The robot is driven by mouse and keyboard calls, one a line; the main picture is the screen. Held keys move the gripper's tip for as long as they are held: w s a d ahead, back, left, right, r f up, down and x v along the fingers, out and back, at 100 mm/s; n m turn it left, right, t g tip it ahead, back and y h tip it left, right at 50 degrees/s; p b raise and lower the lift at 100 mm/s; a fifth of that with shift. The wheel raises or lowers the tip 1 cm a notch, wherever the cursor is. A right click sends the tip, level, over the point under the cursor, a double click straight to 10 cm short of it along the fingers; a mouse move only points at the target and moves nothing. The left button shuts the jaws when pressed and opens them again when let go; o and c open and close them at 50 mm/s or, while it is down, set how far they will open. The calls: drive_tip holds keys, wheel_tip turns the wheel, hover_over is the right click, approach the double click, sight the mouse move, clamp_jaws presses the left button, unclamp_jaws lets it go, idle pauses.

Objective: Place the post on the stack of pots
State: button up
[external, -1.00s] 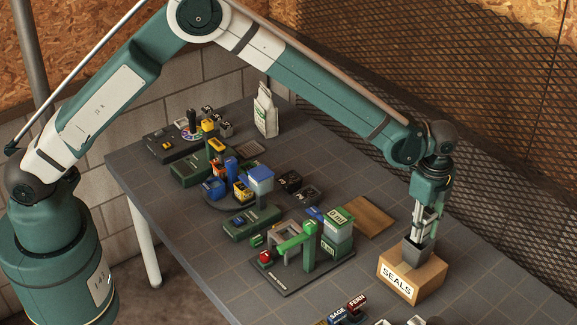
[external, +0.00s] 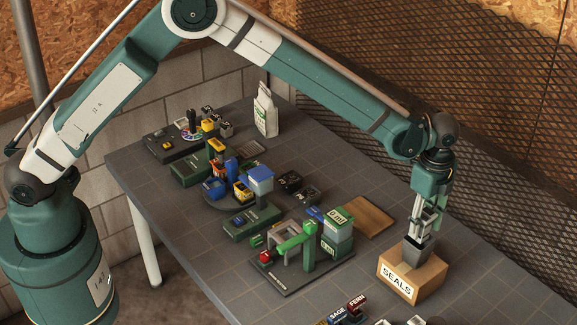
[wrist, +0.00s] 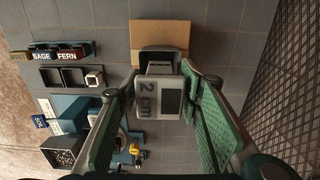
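The post (wrist: 150,98) is a grey block marked "2 cm", seen in the wrist view between my two green-padded fingers. It stands over the dark grey square pots (external: 417,253), whose dark rim (wrist: 158,53) shows behind it in the wrist view. The pots rest on top of the cardboard SEALS box (external: 418,282). My gripper (external: 426,230) points down over the pots.
A green stand (external: 309,252) on a dark base and a box marked "0 ml" (external: 340,219) stand left of the SEALS box. A brown board (external: 366,216) lies behind. SAGE and FERN blocks (external: 345,310) are at the front. Mesh fencing (external: 480,120) runs along the back.

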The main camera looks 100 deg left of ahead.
wheel_tip(320, 180, up, 10)
drive_tip(key=shift+b, duration=0.3)
idle(0.8)
drive_tip(key=shift+s+d+r, duration=0.3)
drive_tip(key=shift+r, duration=0.2)
drive_tip(key=s+d+r+n+t, duration=0.2)
drive_tip(key=s+d+r, duration=0.4)
drive_tip(key=s+r, duration=0.55)
drive_tip(key=s+d+r+n+t, duration=0.1)
drive_tip(key=s+d+r+n, duration=0.1)
drive_tip(key=s+d+r, duration=0.7)
drive_tip(key=s+d+r+n+t, duration=0.1)
drive_tip(key=s, duration=0.8)
drive_tip(key=s+d+r+n+t, duration=0.1)
drive_tip(key=s+d+r, duration=0.1)
drive_tip(key=s, duration=0.7)
drive_tip(key=s+d+f+n+t, duration=0.1)
drive_tip(key=s+f, duration=0.2)
drive_tip(key=s, duration=0.4)
drive_tip(key=s+d+f+n+t, duration=0.1)
drive_tip(key=s+d+f+n, duration=0.1)
drive_tip(key=s, duration=0.6)
drive_tip(key=shift+s+d+f, duration=0.2)
drive_tip(key=shift+d+f, duration=0.05)
drive_tip(key=shift+f, duration=0.4)
